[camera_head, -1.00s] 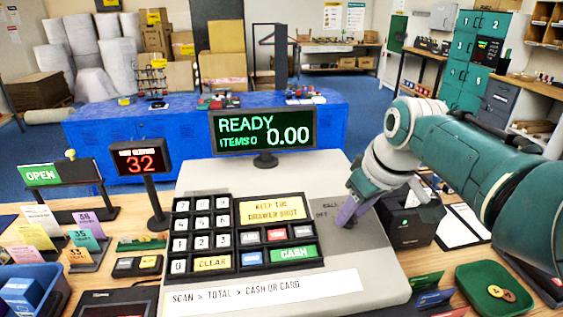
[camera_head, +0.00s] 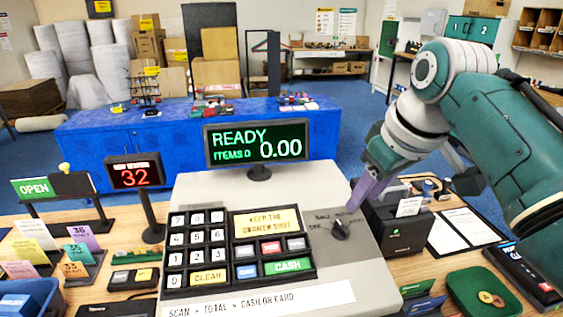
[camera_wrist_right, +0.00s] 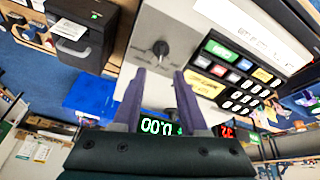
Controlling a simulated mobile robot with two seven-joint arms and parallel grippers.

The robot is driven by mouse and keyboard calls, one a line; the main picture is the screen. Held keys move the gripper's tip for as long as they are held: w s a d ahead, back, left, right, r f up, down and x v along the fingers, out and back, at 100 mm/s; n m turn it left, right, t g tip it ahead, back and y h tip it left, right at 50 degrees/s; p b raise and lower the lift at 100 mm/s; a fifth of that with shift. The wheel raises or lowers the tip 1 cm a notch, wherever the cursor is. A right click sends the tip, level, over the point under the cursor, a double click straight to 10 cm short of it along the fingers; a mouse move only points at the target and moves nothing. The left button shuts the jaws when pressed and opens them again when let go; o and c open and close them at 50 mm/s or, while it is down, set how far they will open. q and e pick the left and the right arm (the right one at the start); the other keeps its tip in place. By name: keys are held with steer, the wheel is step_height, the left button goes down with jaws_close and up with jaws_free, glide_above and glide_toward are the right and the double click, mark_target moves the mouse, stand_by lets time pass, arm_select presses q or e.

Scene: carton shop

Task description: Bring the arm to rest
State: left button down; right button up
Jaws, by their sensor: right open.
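My right gripper (camera_head: 362,192) hangs above the right side of the cash register (camera_head: 330,262), beside and above a dark rotary knob (camera_head: 341,229). In the right wrist view the two purple fingers of the gripper (camera_wrist_right: 162,90) stand apart with nothing between them. The knob (camera_wrist_right: 160,47) lies beyond the fingertips, apart from them. My right arm comes in from the right in the head view. My left gripper is in neither view.
The register's display (camera_head: 258,146) reads READY and 0.00. A black printer box (camera_head: 400,228) stands right of the register, close to the gripper. A green tray (camera_head: 468,298) with coins lies at front right. A blue counter (camera_head: 130,145) stands behind.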

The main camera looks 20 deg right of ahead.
steer(key=s+a+f+g, duration=0.1)
steer(key=s+a, duration=0.4)
steer(key=s, duration=0.7)
steer(key=s+a+f, duration=0.1)
steer(key=s+a, duration=0.4)
steer(key=s, duration=0.6)
step_height(320, 180, up, 22)
steer(key=p, duration=2.2)
steer(key=shift+n+y, duration=0.3)
steer(key=shift+s+a+r, duration=0.1)
